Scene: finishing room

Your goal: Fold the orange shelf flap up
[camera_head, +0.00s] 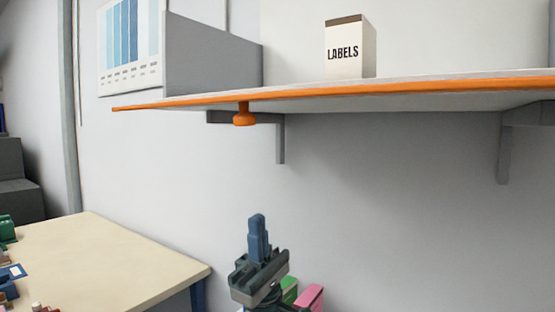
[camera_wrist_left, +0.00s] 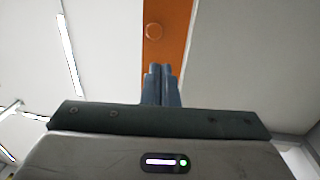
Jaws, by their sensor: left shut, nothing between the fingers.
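The orange shelf flap (camera_head: 330,92) shows in the head view as a thin orange strip along the front edge of the pale shelf, seen nearly edge-on and roughly level. A round orange knob (camera_head: 244,115) hangs below it near its left end. My left gripper (camera_head: 257,222) points upward below the flap and knob, apart from both. Its fingers are shut and empty; they also show in the left wrist view (camera_wrist_left: 161,70). My right gripper is not in view.
Grey brackets (camera_head: 280,140) hold the shelf from below. A cream table (camera_head: 110,255) is at lower left. Green and pink items (camera_head: 310,296) lie low behind my gripper.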

